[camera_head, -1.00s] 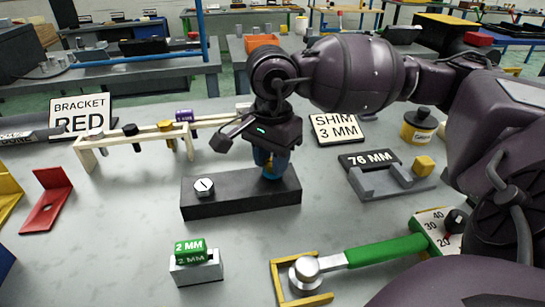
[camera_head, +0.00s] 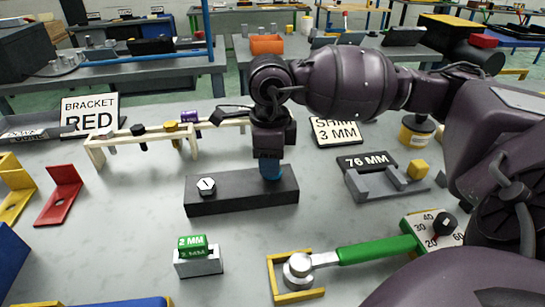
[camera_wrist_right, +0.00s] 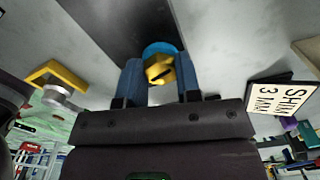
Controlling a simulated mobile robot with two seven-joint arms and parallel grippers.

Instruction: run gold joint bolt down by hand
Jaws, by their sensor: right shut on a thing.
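The gold bolt (camera_wrist_right: 160,70) shows in the right wrist view between the two blue fingers of my right gripper (camera_wrist_right: 160,82), which is shut on it. A bright blue round part (camera_wrist_right: 160,48) lies just beyond the bolt, against the black block; whether the bolt is fully seated is hidden. In the head view my right gripper (camera_head: 271,170) points down over the right end of the black block (camera_head: 235,203) and hides the bolt. A silver hex head with a dark mark (camera_head: 206,186) sits in the block's left end. My left gripper is not in view.
A wooden rack (camera_head: 96,155) with several coloured bolts stands behind left. A grey 76 MM fixture (camera_head: 375,192) is at right. A green-handled torque wrench (camera_head: 375,250) and a green 2 MM piece (camera_head: 192,245) lie in front. A red bracket (camera_head: 62,195) is at left.

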